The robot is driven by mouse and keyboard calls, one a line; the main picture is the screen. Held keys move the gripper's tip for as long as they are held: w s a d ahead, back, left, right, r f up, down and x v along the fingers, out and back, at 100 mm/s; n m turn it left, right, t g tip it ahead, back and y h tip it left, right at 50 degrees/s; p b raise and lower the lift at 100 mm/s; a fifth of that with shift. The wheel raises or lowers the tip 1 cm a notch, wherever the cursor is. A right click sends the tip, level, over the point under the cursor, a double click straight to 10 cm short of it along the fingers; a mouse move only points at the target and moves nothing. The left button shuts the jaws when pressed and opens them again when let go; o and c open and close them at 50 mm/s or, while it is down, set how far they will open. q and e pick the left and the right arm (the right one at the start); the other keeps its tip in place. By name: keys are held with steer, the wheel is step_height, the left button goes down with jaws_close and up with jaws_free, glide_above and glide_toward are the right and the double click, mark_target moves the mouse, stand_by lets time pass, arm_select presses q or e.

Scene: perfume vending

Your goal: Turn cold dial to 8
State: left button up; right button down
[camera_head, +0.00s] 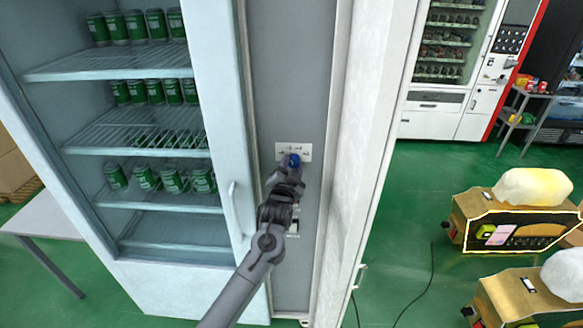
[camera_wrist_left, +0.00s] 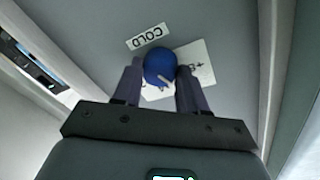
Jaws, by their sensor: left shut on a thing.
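The blue cold dial (camera_head: 294,160) sits on a white marked plate (camera_head: 302,147) on the grey panel between the fridge door and a white upright. In the left wrist view the round blue dial (camera_wrist_left: 159,66) has a white pointer mark, with a COLD label (camera_wrist_left: 148,37) beside it. My left gripper (camera_head: 289,166) reaches the panel, and its two fingers (camera_wrist_left: 157,78) are shut on the dial from both sides. The numbers on the plate are partly hidden by the dial and fingers and are too small to read. My right gripper is not in view.
A glass-door fridge (camera_head: 226,130) with shelves of green cans stands left of the panel; its door handle (camera_head: 235,207) is close to my left arm. A white door edge (camera_head: 372,150) stands at the right. Yellow-black machines (camera_head: 515,220) stand on the green floor.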

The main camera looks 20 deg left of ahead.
arm_select(q)
steer(key=n, duration=0.4)
steer(key=shift+f, duration=0.15)
steer(key=shift+d+n+t+y, duration=0.1)
steer(key=shift+n+t+y, duration=0.25)
steer(key=shift+n, duration=1.25)
steer(key=o, duration=1.1)
steer(key=shift+c, duration=0.2)
steer(key=shift+s, duration=0.1)
steer(key=v, duration=1)
steer(key=shift+s+b, duration=0.3)
steer(key=shift+d+f, duration=0.1)
